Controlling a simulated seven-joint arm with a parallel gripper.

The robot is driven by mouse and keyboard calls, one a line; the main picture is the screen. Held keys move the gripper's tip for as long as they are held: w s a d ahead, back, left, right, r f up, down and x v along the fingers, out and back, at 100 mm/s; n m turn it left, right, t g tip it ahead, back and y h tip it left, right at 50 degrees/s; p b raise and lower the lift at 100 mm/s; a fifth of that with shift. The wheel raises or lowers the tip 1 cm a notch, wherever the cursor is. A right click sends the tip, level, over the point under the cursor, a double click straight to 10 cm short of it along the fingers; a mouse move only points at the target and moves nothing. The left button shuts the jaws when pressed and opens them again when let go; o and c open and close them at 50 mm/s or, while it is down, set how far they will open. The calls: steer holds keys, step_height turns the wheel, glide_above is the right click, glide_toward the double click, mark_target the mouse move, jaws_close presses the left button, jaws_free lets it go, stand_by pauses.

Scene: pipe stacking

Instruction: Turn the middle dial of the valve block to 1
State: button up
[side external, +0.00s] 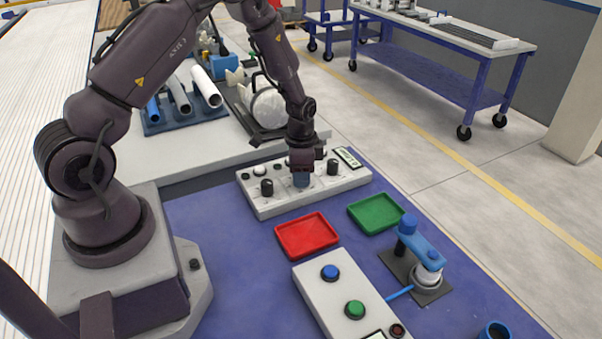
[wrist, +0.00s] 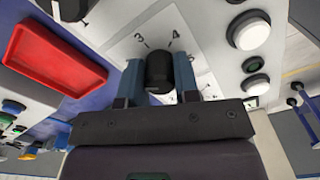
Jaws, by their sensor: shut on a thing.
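The valve block (side external: 262,208) is a long white box on the blue table. Its left dial (side external: 267,187) and right dial (side external: 333,167) are black and stand free. My gripper (side external: 301,178) points down over the middle of the block and hides the middle dial in the side view. In the wrist view the black middle dial (wrist: 158,68) sits between my two blue fingers, which are shut on it. I cannot tell which mark the dial points at.
A red tray (side external: 307,236) and a green tray (side external: 376,213) lie in front of the block. A white button box (side external: 325,293) and a blue clamp-like fixture (side external: 420,247) stand nearer the camera. White buttons (wrist: 249,31) line the block beside the dials.

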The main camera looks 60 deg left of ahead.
steer(key=n, duration=1.1)
stand_by(0.3)
steer(key=shift+n, duration=0.4)
steer(key=o, duration=0.9)
step_height(320, 180, up, 13)
steer(key=shift+r, duration=0.1)
